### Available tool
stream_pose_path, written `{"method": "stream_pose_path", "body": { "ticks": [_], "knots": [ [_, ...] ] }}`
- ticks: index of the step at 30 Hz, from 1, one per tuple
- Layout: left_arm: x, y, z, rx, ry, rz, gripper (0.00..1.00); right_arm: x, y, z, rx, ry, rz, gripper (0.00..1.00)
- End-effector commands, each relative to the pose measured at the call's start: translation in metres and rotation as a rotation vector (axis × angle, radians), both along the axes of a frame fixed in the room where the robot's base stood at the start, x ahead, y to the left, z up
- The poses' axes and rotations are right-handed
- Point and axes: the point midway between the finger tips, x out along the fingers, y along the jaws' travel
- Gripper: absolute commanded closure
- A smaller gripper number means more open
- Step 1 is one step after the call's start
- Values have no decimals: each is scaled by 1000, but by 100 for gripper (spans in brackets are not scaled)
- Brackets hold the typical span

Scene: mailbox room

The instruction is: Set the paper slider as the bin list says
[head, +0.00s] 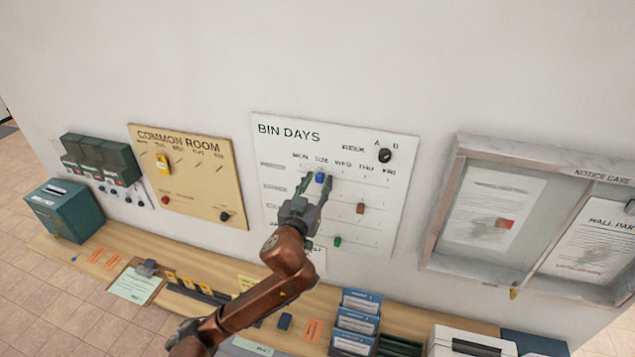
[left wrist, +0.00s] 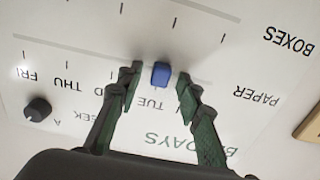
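The white BIN DAYS board (head: 285,150) hangs on the wall with day columns and slider rows. The blue slider (head: 320,177) sits in its top row under TUE; the left wrist view, upside down, shows the blue slider (left wrist: 160,74) in line with the word PAPER. My left gripper (head: 314,185) is at the board. In the left wrist view its two fingers (left wrist: 158,76) stand open on either side of the blue slider, with narrow gaps. My arm covers part of the lower rows. My right gripper is not in view.
An orange-brown slider (head: 360,208) and a green slider (head: 338,241) sit lower on the board. A black WEEK knob (head: 385,155) is at its top right. The COMMON ROOM board (head: 200,165) hangs left, the notice case (head: 455,200) right. A wooden shelf (head: 95,260) with trays runs below.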

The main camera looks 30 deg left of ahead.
Motion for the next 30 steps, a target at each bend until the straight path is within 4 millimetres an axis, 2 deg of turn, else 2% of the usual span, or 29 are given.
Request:
{"method": "stream_pose_path", "body": {
  "ticks": [5,19,30],
  "knots": [
    [0,0,0,0,0,0,68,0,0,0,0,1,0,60],
    [0,0,0,0,1,0,100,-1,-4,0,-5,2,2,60],
    [0,0,-1,0,1,0,100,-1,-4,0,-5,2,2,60]
  ]
}}
